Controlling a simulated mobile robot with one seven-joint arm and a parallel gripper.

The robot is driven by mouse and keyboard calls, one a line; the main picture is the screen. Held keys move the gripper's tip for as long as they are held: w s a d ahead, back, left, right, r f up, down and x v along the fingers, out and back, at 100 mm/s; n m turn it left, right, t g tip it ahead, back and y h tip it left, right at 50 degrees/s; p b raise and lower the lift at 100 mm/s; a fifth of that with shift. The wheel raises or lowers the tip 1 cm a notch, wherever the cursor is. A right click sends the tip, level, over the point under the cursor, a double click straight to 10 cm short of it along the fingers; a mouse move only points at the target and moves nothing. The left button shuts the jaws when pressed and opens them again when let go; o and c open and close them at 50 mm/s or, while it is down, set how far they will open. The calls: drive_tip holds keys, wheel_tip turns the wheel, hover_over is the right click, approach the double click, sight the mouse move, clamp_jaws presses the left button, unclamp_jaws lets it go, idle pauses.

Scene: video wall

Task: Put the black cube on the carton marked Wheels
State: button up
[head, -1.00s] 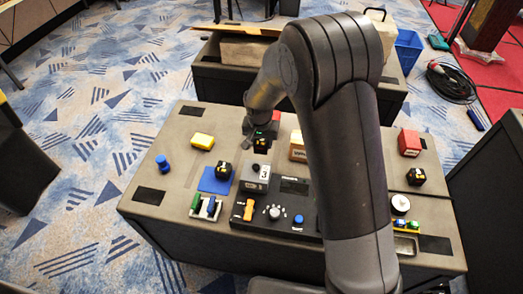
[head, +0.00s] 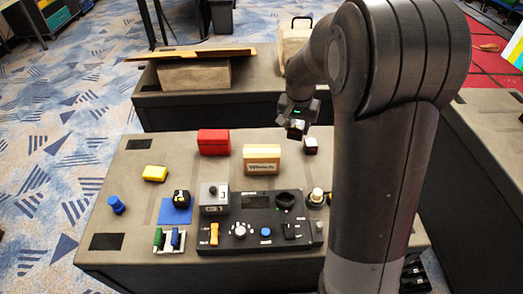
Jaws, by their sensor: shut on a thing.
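My gripper (head: 298,118) is shut on a small dark cube (head: 295,131), partly covered by the fingers. It holds the cube to the right of and behind the cream carton (head: 262,159), whose printed front label appears to read Wheels. The carton stands upright on the table, with its top bare. The held cube looks black with lighter marks, too small to read. A second dark cube with a pale top (head: 311,145) stands just below the gripper in the picture. Another black cube with yellow marks (head: 181,198) rests on the blue mat (head: 170,216).
A red box (head: 213,142) stands left of the carton. In front are a grey box (head: 214,199) and a black control panel (head: 262,240). A yellow block (head: 154,173) and blue knob (head: 116,204) lie left. My arm hides the table's right part.

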drive_tip(key=w+a+f, duration=0.1)
drive_tip(key=a+f, duration=0.1)
drive_tip(key=a, duration=0.1)
drive_tip(key=w+a+f, duration=0.1)
drive_tip(key=a+f, duration=0.1)
drive_tip(key=a, duration=0.2)
drive_tip(key=w+a+f, duration=0.2)
drive_tip(key=a+f, duration=0.1)
drive_tip(key=shift+a, duration=0.25)
drive_tip(key=shift+f, duration=1.85)
drive_tip(key=shift+f, duration=0.15)
drive_tip(key=o, duration=1)
